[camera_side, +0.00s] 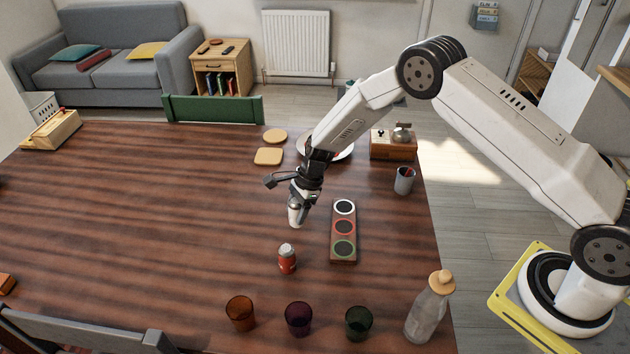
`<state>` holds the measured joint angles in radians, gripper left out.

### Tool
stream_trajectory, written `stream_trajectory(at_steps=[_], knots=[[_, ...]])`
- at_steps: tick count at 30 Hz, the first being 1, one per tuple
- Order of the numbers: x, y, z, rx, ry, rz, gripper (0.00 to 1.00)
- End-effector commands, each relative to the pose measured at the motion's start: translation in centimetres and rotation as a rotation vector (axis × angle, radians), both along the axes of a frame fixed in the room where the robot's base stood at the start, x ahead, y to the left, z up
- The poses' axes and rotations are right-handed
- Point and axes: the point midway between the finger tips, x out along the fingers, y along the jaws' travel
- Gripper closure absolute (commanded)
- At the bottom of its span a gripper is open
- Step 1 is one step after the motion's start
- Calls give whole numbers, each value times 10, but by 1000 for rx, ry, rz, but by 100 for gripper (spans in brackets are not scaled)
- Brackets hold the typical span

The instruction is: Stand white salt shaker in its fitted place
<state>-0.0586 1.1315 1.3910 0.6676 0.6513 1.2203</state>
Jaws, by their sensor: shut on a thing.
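My gripper (303,193) is shut on the white salt shaker (295,215). It holds the shaker near the middle of the table, left of the rack, and the fingers hide the shaker's upper part. The shaker looks close to upright; I cannot tell whether its base touches the table. The dark rack (343,258) lies to the right with a column of three round places: a white-ringed one (344,207) at the far end, a red-ringed one (344,227) in the middle and a green-ringed one (344,248) at the near end. All three look empty.
A red shaker with a grey top (287,259) stands left of the rack's near end. Three coloured glasses, including a purple one (299,319), and a corked bottle (429,308) line the near side. A grey cup (404,180) and a wooden box (393,150) stand beyond the rack.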

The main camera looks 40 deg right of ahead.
Motion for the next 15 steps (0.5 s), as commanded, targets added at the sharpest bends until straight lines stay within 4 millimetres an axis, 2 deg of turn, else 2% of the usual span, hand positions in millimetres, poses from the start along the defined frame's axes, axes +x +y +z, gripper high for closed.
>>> stream_trajectory(at_steps=[10,15], knots=[[-35,-5,44,1,-2,-1,100],[-58,-9,54,1,-1,-1,100]])
